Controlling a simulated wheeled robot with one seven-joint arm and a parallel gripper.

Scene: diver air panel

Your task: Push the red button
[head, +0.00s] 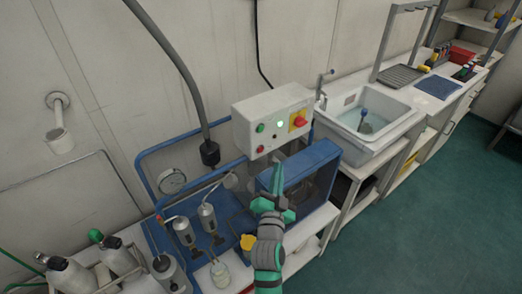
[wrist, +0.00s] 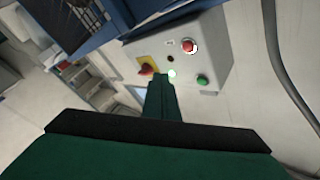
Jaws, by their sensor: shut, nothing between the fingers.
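The red button (head: 260,149) is a small round button at the lower left of the front of a pale control box (head: 245,110). In the wrist view, where the box appears turned over, the red button (wrist: 190,46) is near the upper middle with a pale ring around it. My gripper (head: 277,170) is shut and empty, just below and right of the button in the head view. In the wrist view its fingertips (wrist: 160,82) overlap the box's edge area, apart from the red button in the picture. I cannot tell how far off the face they are.
The box also bears a green button (head: 260,128), a lit green lamp (head: 280,124) and a red rotary switch (head: 299,120) on a yellow plate. A blue case (head: 318,160) stands below it. A grey conduit (head: 185,75) hangs at left; a sink (head: 400,103) is at right.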

